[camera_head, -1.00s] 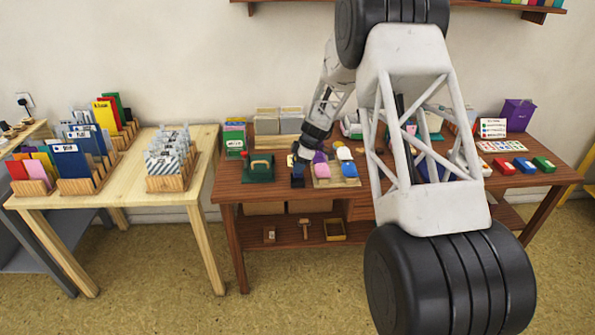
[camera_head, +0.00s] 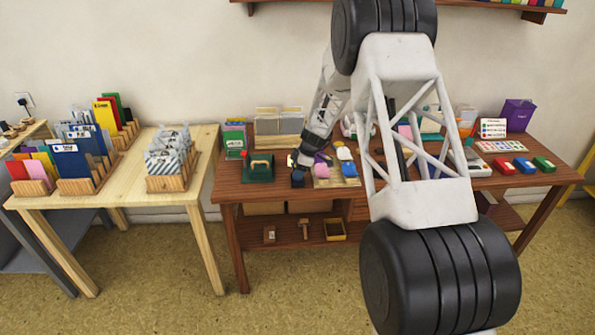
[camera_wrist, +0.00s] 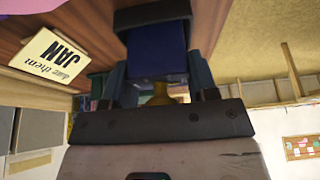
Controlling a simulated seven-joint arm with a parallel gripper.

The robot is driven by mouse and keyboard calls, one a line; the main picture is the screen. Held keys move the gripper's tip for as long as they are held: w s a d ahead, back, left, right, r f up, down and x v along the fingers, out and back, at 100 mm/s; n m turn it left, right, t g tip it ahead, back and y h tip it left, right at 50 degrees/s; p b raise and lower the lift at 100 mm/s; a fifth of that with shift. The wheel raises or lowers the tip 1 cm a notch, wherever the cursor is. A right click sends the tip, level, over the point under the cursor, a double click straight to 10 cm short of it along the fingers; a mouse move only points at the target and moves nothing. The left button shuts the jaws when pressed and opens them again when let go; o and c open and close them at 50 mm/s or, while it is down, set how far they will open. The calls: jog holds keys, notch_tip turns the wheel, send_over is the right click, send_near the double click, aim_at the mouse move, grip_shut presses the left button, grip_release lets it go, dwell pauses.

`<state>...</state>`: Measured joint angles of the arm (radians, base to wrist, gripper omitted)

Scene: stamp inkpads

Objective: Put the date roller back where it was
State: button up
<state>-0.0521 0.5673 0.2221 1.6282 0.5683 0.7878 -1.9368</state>
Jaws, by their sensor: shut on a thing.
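My gripper (camera_wrist: 158,78) is shut on a blue block with a dark band, which I take to be the date roller (camera_wrist: 158,52). A small yellowish part shows between the fingers in the wrist view. In the head view my gripper (camera_head: 301,160) is low over the dark red-brown table, with the dark blue roller (camera_head: 298,178) below it, just left of the tray of stamps. I cannot tell whether the roller touches the table. A cream card reading "date them JAN" (camera_wrist: 50,60) lies beside it in the wrist view.
Card racks (camera_head: 270,140) stand behind. The table's front edge is near.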

dwell(0.3)
jog(key=o, duration=1)
jog(key=shift+f, duration=0.1)
jog(key=v, duration=1.2)
jog(key=shift+s+r, duration=0.1)
jog(key=shift+r, duration=0.15)
